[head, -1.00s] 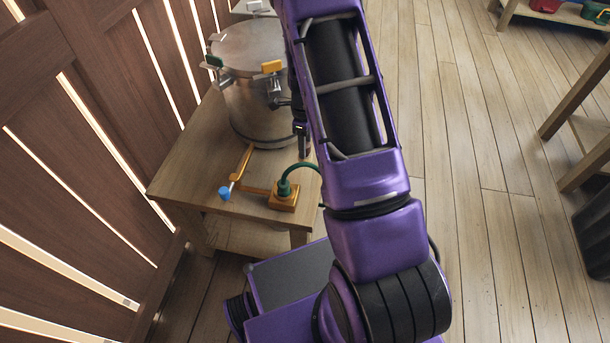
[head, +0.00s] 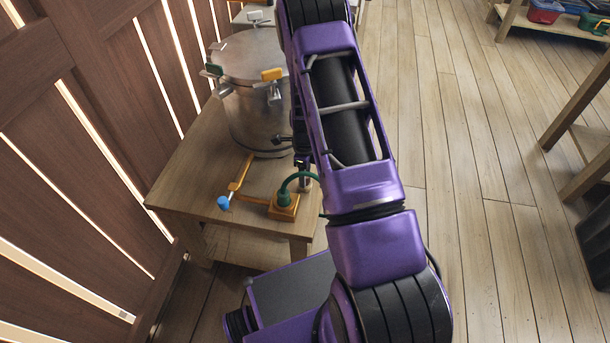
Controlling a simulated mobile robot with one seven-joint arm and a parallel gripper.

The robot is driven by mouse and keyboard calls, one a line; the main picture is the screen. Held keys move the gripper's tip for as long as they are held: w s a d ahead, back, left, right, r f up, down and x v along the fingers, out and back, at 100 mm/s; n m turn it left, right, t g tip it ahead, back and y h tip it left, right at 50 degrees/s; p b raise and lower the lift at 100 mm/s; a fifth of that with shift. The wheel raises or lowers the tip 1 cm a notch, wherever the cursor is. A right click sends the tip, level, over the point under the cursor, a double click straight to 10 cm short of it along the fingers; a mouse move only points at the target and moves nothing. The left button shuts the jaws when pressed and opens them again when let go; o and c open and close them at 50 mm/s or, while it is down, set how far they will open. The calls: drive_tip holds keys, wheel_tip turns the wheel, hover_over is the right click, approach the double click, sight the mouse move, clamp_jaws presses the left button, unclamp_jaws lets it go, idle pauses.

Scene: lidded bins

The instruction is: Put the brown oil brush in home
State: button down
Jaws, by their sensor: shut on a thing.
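I cannot make out the brown oil brush. My arm runs up the middle of the head view. Part of my gripper (head: 303,172) shows as dark and silvery pieces at the arm's left edge, just above the green curved piece. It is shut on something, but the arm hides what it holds. On the wooden table stands an orange-brown block (head: 284,207) with a green curved piece (head: 291,184) rising from it to the right. An orange bar with a blue end (head: 224,203) is on its left. No place marked as home can be made out.
A large metal pot (head: 252,95) with a lid and coloured clamps stands on the small wooden table (head: 185,180). A slatted wooden wall (head: 60,170) is close on the left. Open plank floor (head: 450,200) lies right, with shelves (head: 575,150) at the far right.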

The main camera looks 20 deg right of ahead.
drive_tip(key=shift+c, duration=2.4)
unclamp_jaws()
drive_tip(key=shift+f, duration=0.15)
wheel_tip(320, 180, up, 12)
drive_tip(key=p, duration=0.2)
drive_tip(key=shift+r, duration=0.2)
